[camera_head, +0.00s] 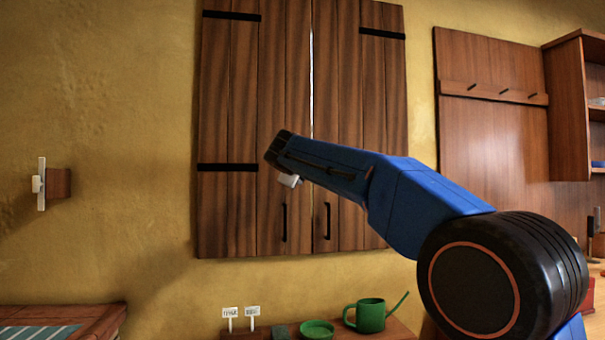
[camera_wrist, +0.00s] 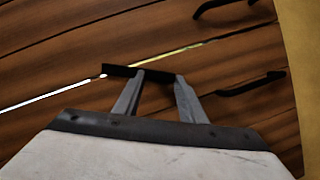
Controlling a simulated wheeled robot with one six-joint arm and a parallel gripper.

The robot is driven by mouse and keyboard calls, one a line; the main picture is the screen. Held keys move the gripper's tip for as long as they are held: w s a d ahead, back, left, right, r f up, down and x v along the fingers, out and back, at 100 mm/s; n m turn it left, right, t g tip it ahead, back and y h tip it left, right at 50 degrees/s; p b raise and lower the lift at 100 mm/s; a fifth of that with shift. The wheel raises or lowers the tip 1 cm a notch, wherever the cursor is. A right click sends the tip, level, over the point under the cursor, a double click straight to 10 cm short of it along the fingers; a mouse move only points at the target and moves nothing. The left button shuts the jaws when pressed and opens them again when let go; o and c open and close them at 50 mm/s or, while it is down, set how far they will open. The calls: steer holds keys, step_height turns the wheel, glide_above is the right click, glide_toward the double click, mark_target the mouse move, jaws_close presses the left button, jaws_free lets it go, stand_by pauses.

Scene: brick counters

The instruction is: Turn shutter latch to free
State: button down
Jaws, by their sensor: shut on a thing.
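The wooden shutters (camera_head: 235,100) are closed, with a thin bright gap between the two leaves. They fill much of the wrist view (camera_wrist: 60,45). The shutter latch (camera_wrist: 118,70) is a short dark bar lying across the gap at a slant to it. My gripper (camera_wrist: 158,76) is shut on the latch, with its two grey fingers reaching to the bar and partly covering its right part.
Two dark pull handles (camera_head: 284,222) hang low on the shutters, near the gripper. Below stand a green watering can (camera_head: 370,315), a green dish (camera_head: 317,329) and small white signs (camera_head: 252,311). A wooden peg board (camera_head: 490,140) and shelf (camera_head: 566,105) are at the right.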

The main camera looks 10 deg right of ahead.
steer(key=n, duration=0.2)
steer(key=n+t+h, duration=0.1)
steer(key=n, duration=0.1)
steer(key=shift+a+f+h, duration=0.1)
steer(key=shift+f+h, duration=0.2)
steer(key=shift+f, duration=0.1)
steer(key=shift+n+t, duration=0.3)
steer(key=c, duration=1.1)
jaws_free()
steer(key=v, duration=1.7)
steer(key=shift+s, duration=0.15)
